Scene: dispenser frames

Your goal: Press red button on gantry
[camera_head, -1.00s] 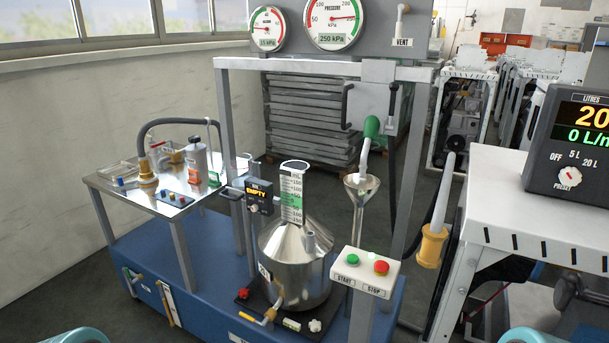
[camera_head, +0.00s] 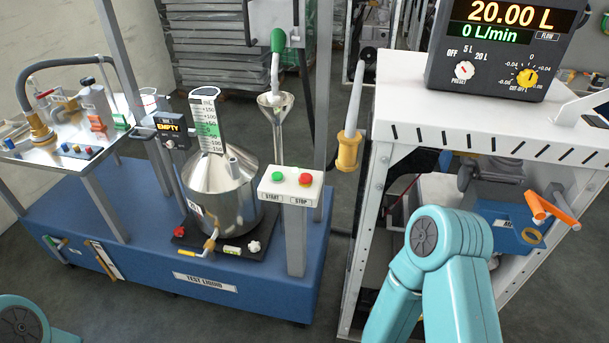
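The red button (camera_head: 305,179) sits on the right of a white control box, above the label STOP. A green button (camera_head: 278,176) is beside it on the left, above START. The box (camera_head: 290,189) stands on a grey post (camera_head: 296,240) at the front right of the blue base. The grey gantry frame (camera_head: 323,110) rises behind it. My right arm shows as teal links at the lower right, apart from the box, and only a teal joint of my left arm shows at the lower left corner. Neither gripper is in view.
A steel vessel (camera_head: 221,190) stands left of the box, with a funnel (camera_head: 274,102) behind. A white bench (camera_head: 480,105) at right carries a display unit (camera_head: 500,45) reading 20.00 L. Dark floor is clear in front.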

